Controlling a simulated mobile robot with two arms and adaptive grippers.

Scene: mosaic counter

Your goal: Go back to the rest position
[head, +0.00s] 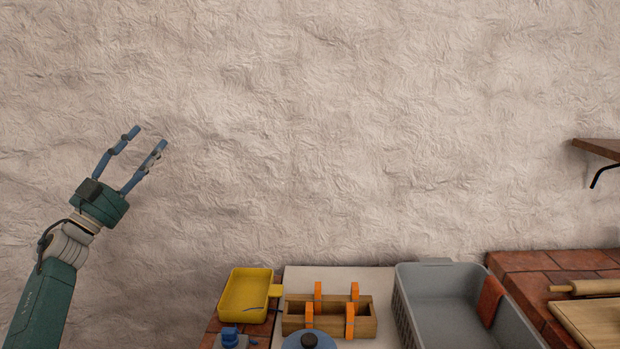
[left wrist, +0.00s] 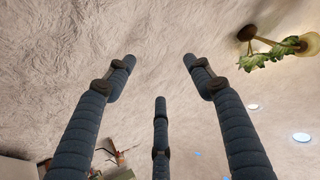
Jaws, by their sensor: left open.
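My left gripper (head: 148,139) is raised at the left of the head view, in front of the bare wall and well above the counter. Its blue fingers are spread apart and nothing is between them. In the left wrist view the same gripper (left wrist: 160,80) shows its dark fingers apart and empty, with the rough wall behind. My right gripper is in neither view.
Low in the head view are a yellow tray (head: 244,297), a wooden box (head: 330,328) with orange clips, a grey bin (head: 445,320) and a rolling pin (head: 590,287). A shelf (head: 600,148) juts out at right. Free room surrounds the left gripper.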

